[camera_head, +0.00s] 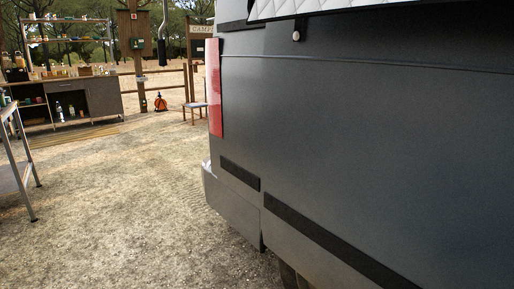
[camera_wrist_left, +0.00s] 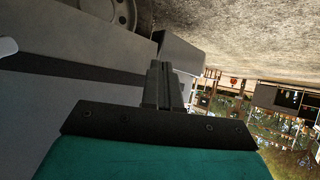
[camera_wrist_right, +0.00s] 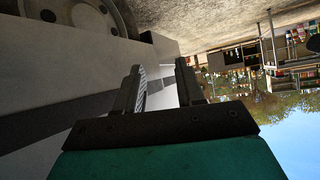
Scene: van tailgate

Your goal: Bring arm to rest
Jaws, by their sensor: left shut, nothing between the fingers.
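Neither arm shows in the head view. In the left wrist view my left gripper (camera_wrist_left: 159,66) is shut, its two dark fingers together with nothing between them. In the right wrist view my right gripper (camera_wrist_right: 160,66) is open, with a clear gap between its fingers and no object held. Both wrist views look upside down along the van's side, and the grippers seem free of it. The exact distance to the van cannot be told.
The grey van (camera_head: 360,130) fills the right of the head view, with a red tail light (camera_head: 214,88). A metal-legged table (camera_head: 18,170) stands at the left edge. A cabinet (camera_head: 88,100) and shelves are further back. Open gravel ground (camera_head: 130,210) lies between.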

